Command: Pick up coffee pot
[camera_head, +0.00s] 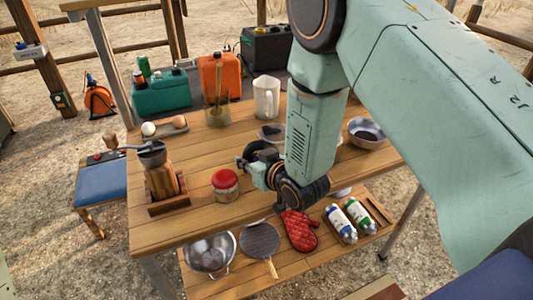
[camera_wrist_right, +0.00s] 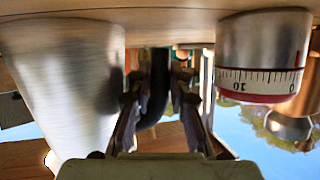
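In the right wrist view, a silver, tapering metal body (camera_wrist_right: 75,80) fills the left side. A black curved handle (camera_wrist_right: 158,85) hangs near the middle. They look like parts of the coffee pot, though I cannot see where they join. My right gripper (camera_wrist_right: 158,122) is open, with one finger on each side of the black handle and visible gaps beside it. In the head view, my right gripper (camera_head: 258,166) is low over the wooden table, and I cannot make out the pot there; my arm covers part of the table. My left gripper is not in view.
A silver dial with a scale (camera_wrist_right: 262,55) stands close to the right finger. A lower shelf holds bottles and pans.

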